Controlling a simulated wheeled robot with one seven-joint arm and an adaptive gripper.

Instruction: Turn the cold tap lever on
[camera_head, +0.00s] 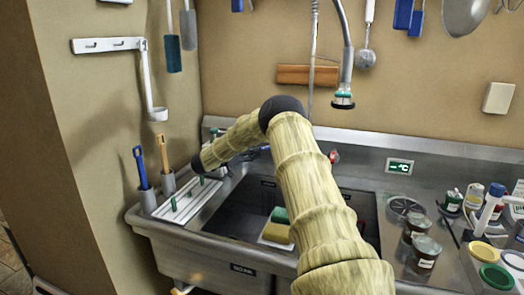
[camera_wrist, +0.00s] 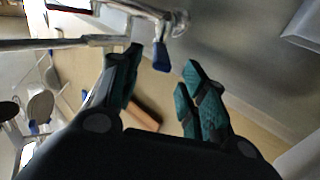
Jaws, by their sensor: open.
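The cold tap lever (camera_wrist: 161,58) is a small blue handle hanging from the metal tap body (camera_wrist: 150,12) in the wrist view. My gripper (camera_wrist: 162,60) is open, with one teal-padded finger on each side of the lever in the picture. The lever shows at the level of the fingertips; I cannot tell whether either finger touches it. In the head view my arm hides the blue lever and most of the tap. A red lever (camera_head: 333,156) shows just right of my arm, at the back of the sink.
The steel sink (camera_head: 235,212) holds a green and yellow sponge (camera_head: 277,228). The spray hose head (camera_head: 343,100) hangs above the sink's back edge. Jars (camera_head: 425,250) and bottles crowd the right counter. A drying rack (camera_head: 185,205) lies left, near brushes (camera_head: 141,168).

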